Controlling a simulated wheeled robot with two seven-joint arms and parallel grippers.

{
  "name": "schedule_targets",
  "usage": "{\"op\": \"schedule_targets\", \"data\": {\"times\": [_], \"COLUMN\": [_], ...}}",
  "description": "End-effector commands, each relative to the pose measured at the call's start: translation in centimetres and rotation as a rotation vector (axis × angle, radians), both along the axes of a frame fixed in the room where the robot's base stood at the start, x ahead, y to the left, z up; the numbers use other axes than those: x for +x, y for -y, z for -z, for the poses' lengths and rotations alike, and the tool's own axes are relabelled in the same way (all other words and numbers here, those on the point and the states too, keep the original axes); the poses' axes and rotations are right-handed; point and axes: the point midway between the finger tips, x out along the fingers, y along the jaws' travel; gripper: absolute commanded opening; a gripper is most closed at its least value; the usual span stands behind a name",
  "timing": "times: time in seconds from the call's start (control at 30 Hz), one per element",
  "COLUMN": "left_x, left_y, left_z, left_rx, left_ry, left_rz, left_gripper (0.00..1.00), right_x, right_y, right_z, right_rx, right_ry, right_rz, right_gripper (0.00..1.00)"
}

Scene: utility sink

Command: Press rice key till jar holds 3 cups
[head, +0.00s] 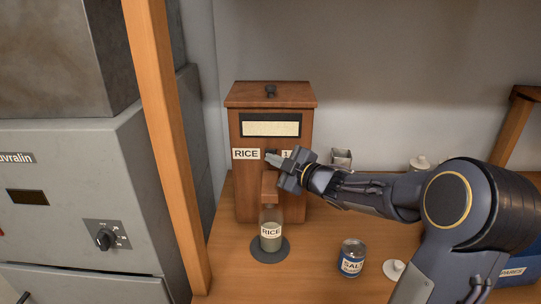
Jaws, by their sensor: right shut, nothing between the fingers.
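A brown wooden rice dispenser (243,190) stands on the wooden shelf, with a dark-framed window, a "RICE" label and a partly covered second label on its front. My left gripper is out of view.
A salt can (351,258) and a white lid (394,268) stand right of the jar. A small metal container (341,159) is behind my right arm. A wooden post (169,150) and grey cabinet (75,190) bound the left side.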

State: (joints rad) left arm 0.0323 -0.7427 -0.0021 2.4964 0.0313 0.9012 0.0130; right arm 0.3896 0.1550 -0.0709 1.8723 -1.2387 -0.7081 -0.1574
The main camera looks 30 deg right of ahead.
Motion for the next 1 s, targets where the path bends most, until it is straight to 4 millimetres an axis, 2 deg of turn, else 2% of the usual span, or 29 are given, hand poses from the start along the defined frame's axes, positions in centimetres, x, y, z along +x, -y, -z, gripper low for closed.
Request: {"op": "schedule_targets", "data": {"times": [1.0], "left_x": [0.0], "left_y": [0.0], "left_z": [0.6], "left_rx": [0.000], "left_ry": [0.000], "left_rz": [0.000], "left_gripper": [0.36], "right_x": [-1.6], "right_y": [-0.9], "right_z": [0.0], "right_rx": [-0.001], "right_ry": [0.001], "right_rz": [0.001], "right_gripper": [0.00]}}
